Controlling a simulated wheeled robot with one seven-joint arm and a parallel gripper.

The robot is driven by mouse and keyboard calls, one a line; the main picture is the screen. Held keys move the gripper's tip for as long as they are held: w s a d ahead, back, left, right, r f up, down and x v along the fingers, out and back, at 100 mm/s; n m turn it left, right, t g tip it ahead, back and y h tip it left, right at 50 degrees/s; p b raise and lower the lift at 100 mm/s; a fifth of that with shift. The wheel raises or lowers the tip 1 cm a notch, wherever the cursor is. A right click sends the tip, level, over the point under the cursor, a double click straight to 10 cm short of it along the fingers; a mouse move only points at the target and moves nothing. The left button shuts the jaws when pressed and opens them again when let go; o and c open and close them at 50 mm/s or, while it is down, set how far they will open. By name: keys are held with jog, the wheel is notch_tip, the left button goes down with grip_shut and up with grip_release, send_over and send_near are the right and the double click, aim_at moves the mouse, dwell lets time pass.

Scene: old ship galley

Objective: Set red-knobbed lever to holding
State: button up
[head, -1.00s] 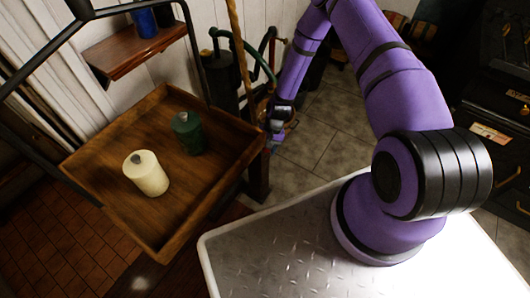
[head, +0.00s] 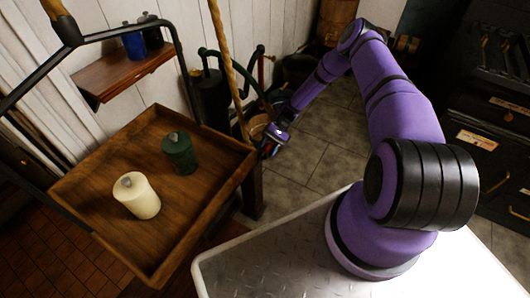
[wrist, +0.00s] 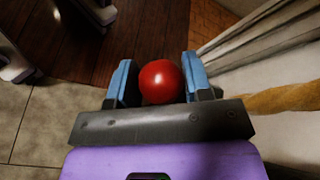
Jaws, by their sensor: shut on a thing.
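The red knob (wrist: 161,82) of the lever shows in the wrist view as a round, shiny ball. It sits between the two blue fingers of my gripper (wrist: 163,84), which is shut on it. In the head view my gripper (head: 270,146) is at the end of the purple arm, just right of the wooden tray's right corner. The knob is hard to make out there, and the lever's shaft and any position marks are hidden or too small to tell.
The wooden tray (head: 95,185) holds a cream canister (head: 137,197) and a green canister (head: 180,154), left of my gripper. A rope (head: 226,65) and dark pipework (head: 210,95) stand behind. Tiled floor (head: 315,150) is open to the right. Dark drawers (head: 490,150) stand far right.

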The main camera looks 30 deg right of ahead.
jog(key=shift+w+d+y, duration=0.3)
jog(key=shift+y, duration=0.1)
jog(key=o, duration=1.2)
jog(key=shift+o, duration=0.2)
jog(key=shift+d, duration=0.1)
jog(key=v, duration=1)
jog(key=shift+w+d, duration=0.25)
jog(key=shift+w, duration=0.1)
